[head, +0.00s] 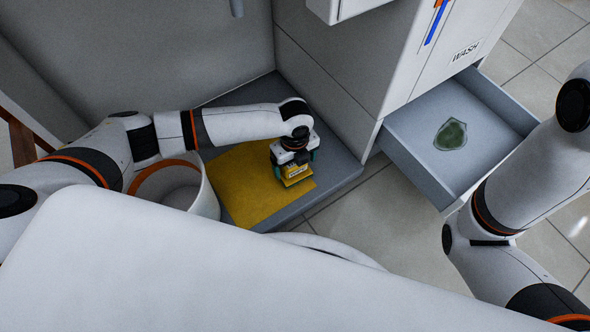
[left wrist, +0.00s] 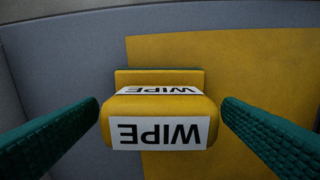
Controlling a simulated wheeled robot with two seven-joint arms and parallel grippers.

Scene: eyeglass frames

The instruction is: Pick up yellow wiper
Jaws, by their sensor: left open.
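The yellow wiper (left wrist: 160,110) has white labels reading WIPE, which appear upside down in the left wrist view. In the head view the wiper (head: 294,174) is on the yellow sheet (head: 247,192), partly hidden under my left gripper. My left gripper (head: 294,172) is above the wiper, pointing down. In the left wrist view its two green fingers (left wrist: 160,122) are open, one on each side of the wiper, with a gap at each side. My right arm shows at the right, but its gripper is out of view.
The sheet lies on a grey platform (head: 343,168) against a wall. A white cabinet marked WASH (head: 400,60) has an open drawer (head: 400,158) holding a green shield-shaped piece (head: 451,135).

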